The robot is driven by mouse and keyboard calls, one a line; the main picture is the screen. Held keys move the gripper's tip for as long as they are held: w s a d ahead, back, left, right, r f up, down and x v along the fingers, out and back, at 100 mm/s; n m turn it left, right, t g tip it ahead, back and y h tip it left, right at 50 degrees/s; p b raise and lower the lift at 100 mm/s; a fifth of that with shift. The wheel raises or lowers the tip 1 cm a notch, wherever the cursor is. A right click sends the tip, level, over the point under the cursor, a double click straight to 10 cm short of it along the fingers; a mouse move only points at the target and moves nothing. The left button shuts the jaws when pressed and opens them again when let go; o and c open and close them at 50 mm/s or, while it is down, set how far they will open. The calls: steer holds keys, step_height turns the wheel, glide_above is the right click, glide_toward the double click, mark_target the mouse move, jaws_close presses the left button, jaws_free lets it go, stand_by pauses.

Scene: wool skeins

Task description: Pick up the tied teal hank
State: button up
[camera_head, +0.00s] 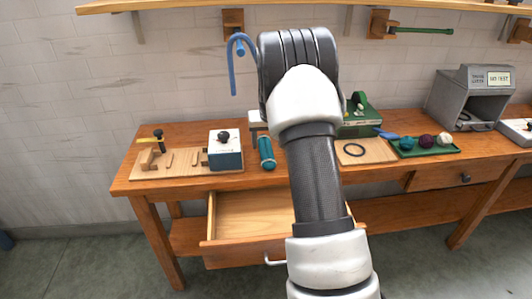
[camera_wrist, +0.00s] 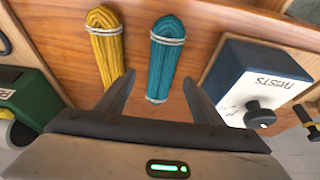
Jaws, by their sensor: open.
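The teal hank (camera_wrist: 165,55) lies on the wooden table in the wrist view, with a pale tie around its upper end. It also shows in the head view (camera_head: 266,152), just left of my arm. My gripper (camera_wrist: 159,77) is open and empty. In the wrist view its two fingers show on either side of the teal hank's lower half; whether they are down at its height I cannot tell. A yellow hank (camera_wrist: 105,42), also tied, lies to the left of the teal one. My arm hides the yellow hank in the head view.
A blue and white box with a black knob (camera_wrist: 255,85) stands close right of the teal hank in the wrist view. A green box (camera_wrist: 28,95) is at the left. In the head view, an open drawer (camera_head: 250,213) juts out below the tabletop, and a green tray (camera_head: 428,153) holds balls.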

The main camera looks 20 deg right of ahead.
mark_target(266, 148)
steer(key=x, duration=0.4)
steer(key=shift+w+f+b, duration=0.25)
steer(key=shift+b, duration=0.1)
steer(key=shift+c, duration=0.2)
steer(key=c, duration=1.1)
steer(key=shift+r, duration=0.15)
